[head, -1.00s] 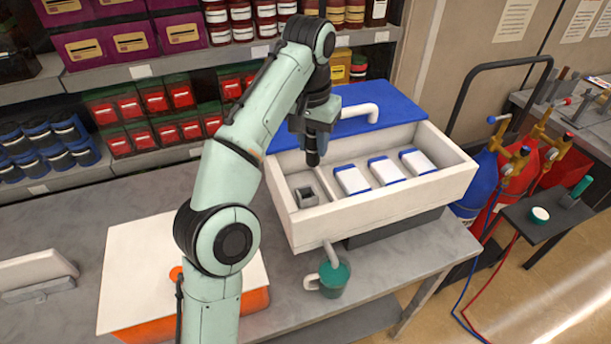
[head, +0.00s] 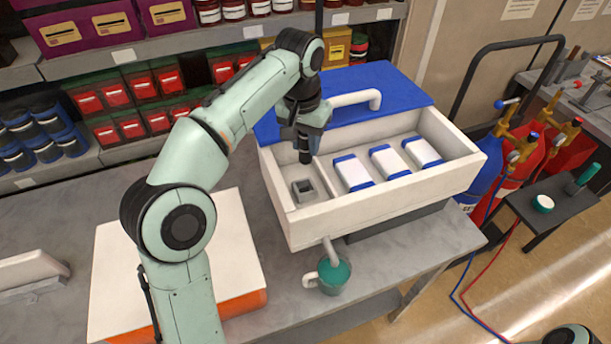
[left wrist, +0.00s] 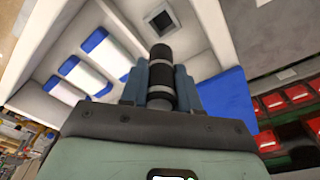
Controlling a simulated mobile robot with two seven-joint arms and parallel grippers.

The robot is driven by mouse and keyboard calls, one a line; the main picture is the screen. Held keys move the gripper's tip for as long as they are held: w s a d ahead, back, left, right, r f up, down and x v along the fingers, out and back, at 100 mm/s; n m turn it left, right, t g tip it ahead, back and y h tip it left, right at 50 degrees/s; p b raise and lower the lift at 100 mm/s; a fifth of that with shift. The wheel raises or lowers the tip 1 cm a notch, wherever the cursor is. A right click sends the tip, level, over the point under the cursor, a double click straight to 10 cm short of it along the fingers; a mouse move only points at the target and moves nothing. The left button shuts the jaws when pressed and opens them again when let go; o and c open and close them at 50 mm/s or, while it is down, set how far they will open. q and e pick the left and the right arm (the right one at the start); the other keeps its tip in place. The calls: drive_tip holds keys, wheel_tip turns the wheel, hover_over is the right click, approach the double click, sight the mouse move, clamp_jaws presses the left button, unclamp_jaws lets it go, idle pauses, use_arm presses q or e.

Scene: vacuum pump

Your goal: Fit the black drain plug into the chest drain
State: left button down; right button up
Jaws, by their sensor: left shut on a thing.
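The white chest (head: 370,215) stands on the bench with its blue lid (head: 405,88) open behind it. The chest drain (head: 303,189) is a small grey square socket with a dark hole in the chest's left compartment; it also shows in the left wrist view (left wrist: 161,19). My left gripper (head: 307,128) is shut on the black drain plug (head: 305,152), a dark cylinder held roughly upright. The plug's lower end appears above the drain, apart from it. In the left wrist view the plug (left wrist: 161,75) sits between the fingers. My right gripper is not in view.
White-and-blue packs (head: 390,161) fill the chest's right part, beyond a divider. A teal mug (head: 335,278) stands under the front spout. A white-topped orange box (head: 235,240) is left of the chest. Stocked shelves run behind; gas cylinders (head: 520,190) stand to the right.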

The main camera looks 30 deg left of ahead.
sight(304, 163)
use_arm(q)
drive_tip(key=f, duration=0.3)
drive_tip(key=s+f+b, duration=0.1)
drive_tip(key=f, duration=0.2)
drive_tip(key=shift+s, duration=0.1)
drive_tip(key=shift+w+f, duration=0.25)
drive_tip(key=shift+f, duration=0.15)
wheel_tip(304, 163, down, 4)
drive_tip(key=shift+r+b, duration=0.2)
drive_tip(key=shift+b, duration=0.55)
drive_tip(key=shift+s+f, duration=0.3)
drive_tip(key=shift+w, duration=0.2)
drive_tip(key=c, duration=0.9)
unclamp_jaws()
drive_tip(key=shift+w, duration=0.2)
drive_tip(key=shift+c, duration=0.2)
drive_tip(key=shift+o, duration=0.6)
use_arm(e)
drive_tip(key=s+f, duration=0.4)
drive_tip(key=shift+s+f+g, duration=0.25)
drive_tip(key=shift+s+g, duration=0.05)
use_arm(q)
drive_tip(key=shift+r, duration=0.1)
